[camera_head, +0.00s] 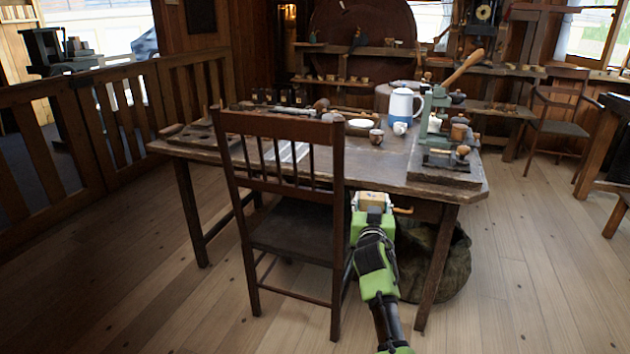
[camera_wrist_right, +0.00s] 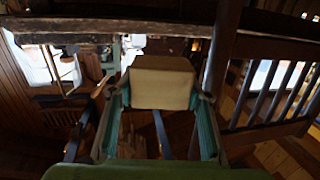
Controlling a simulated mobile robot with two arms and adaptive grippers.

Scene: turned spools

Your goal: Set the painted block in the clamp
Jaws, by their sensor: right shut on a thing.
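My right gripper (camera_head: 374,205) is shut on a pale, wood-coloured block (camera_head: 376,199), in front of the table's near edge and just right of the chair. In the right wrist view the block (camera_wrist_right: 161,83) sits between the two teal fingers (camera_wrist_right: 162,105); it looks cream, with a tan top band. Any paint on its other faces is hidden. A green metal device with a wooden lever (camera_head: 433,112) stands at the table's right end, perhaps the clamp; I cannot tell whether its jaws are open. My left gripper is not in view.
A slatted chair (camera_head: 290,185) stands close at the left of my right arm. A dark sack (camera_head: 450,262) lies under the table.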

